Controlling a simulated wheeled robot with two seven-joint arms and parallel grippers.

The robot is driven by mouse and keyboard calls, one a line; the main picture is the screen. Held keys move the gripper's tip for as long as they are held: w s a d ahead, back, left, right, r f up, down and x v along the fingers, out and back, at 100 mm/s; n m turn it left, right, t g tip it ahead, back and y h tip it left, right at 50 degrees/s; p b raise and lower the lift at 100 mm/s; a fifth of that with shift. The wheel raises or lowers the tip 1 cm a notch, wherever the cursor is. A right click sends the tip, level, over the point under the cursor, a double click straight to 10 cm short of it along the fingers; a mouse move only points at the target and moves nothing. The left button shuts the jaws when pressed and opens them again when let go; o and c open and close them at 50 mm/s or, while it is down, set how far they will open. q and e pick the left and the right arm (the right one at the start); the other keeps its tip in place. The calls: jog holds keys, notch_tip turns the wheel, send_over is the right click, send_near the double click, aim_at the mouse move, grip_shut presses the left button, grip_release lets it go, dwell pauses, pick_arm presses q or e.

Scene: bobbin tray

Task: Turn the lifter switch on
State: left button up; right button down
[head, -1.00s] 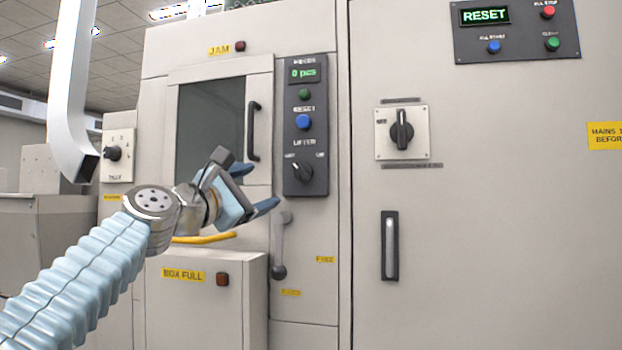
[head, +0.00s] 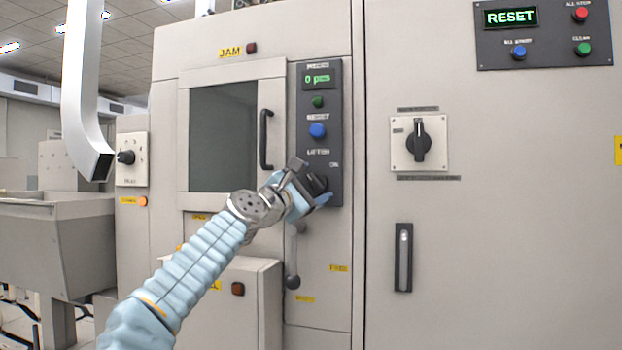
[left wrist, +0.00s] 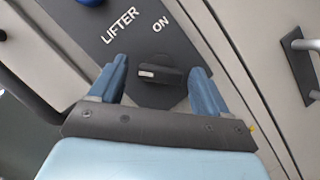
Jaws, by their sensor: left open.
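The lifter switch (left wrist: 160,75) is a black rotary knob with a white pointer mark, on a dark panel (left wrist: 130,40) labelled LIFTER and ON. In the left wrist view it sits between the two blue fingers of my open left gripper (left wrist: 157,85), with gaps at both sides. Its white mark is at the knob's left end in that view, away from the ON label. In the head view my left gripper (head: 308,192) is at the lower end of the panel and partly covers the switch (head: 317,184). My right gripper is not in view.
A blue button (head: 317,131) and a green button (head: 318,102) sit above the switch. A door handle (head: 266,140) is to the left, a lever (head: 292,281) hangs below. A larger rotary switch (head: 419,142) is on the cabinet to the right.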

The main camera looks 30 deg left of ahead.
pick_arm(q)
jog(key=c, duration=1)
jog(key=shift+c, duration=0.2)
jog(key=m+p, duration=0.1)
jog(key=m+g+h, duration=0.1)
jog(key=m+p, duration=0.1)
jog(key=m, duration=0.1)
jog(key=shift+r+p, duration=0.3)
jog(key=shift+p, duration=0.05)
jog(key=m+g+p, duration=0.2)
jog(key=m+p, duration=0.1)
jog(key=m, duration=0.1)
jog(key=shift+m, duration=0.4)
jog(key=shift+m+g+p, duration=0.45)
jog(key=shift+m+g, duration=0.05)
jog(key=shift+m, duration=0.7)
jog(key=shift+d+m+g+y, duration=0.1)
jog(key=shift+m+g+y, duration=0.3)
jog(key=shift+m, duration=0.6)
jog(key=shift+m+g+y, duration=0.3)
jog(key=shift+m+g, duration=0.2)
jog(key=shift+m, duration=0.5)
jog(key=shift+f, duration=0.1)
